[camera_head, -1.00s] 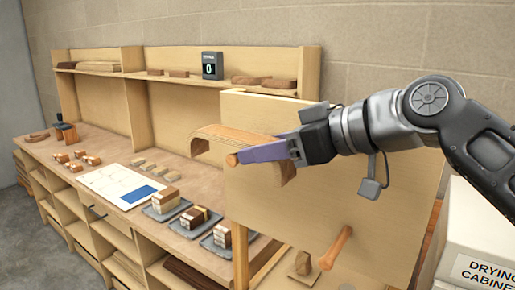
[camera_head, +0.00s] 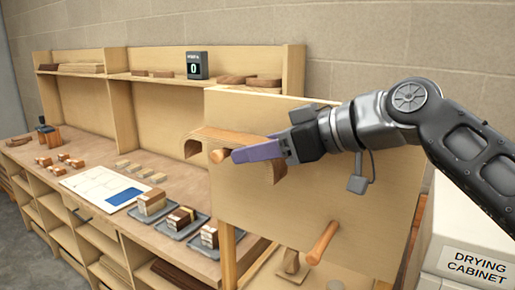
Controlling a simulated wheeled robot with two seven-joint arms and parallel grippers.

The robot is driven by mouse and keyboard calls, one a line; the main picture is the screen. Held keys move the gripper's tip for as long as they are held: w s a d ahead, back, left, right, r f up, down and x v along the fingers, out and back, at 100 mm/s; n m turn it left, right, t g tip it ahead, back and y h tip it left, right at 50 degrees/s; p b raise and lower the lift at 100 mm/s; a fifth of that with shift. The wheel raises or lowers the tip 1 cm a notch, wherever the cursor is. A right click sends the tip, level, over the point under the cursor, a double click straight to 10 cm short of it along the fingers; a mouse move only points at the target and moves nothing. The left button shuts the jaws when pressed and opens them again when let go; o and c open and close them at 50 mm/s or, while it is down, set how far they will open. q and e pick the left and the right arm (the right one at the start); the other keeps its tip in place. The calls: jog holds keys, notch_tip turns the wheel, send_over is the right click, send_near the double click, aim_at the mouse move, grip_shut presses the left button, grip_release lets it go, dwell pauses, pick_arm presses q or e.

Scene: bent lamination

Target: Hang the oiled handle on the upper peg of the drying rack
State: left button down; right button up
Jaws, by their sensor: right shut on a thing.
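The handle (camera_head: 212,134) is a curved, arched piece of brown wood with its ends turned down. My right gripper (camera_head: 240,155) comes in from the right, its purple fingers shut on the handle in front of the drying rack's pale board (camera_head: 370,200). The upper peg (camera_head: 218,156) is a round wooden dowel, its end showing just left of the fingertips and under the handle's arch. The fingers hide part of the handle and peg, and I cannot tell whether the two touch. The lower peg (camera_head: 322,243) is bare. My left gripper is out of view.
Behind is a wooden workbench (camera_head: 85,222) with blocks on grey trays and a white sheet with a blue patch. A small display (camera_head: 197,65) showing 0 stands on the shelf. A white drying cabinet (camera_head: 470,225) is at right, below my arm.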

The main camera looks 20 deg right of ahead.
jog(key=shift+s+d+f+b, duration=0.1)
jog(key=shift+d+b, duration=0.1)
jog(key=shift+b, duration=0.1)
dwell(0.5)
jog(key=o, duration=1.2)
jog(key=shift+o, duration=0.4)
jog(key=shift+o, duration=0.8)
jog(key=o, duration=0.4)
jog(key=shift+s+a, duration=0.1)
jog(key=shift+d+r, duration=0.2)
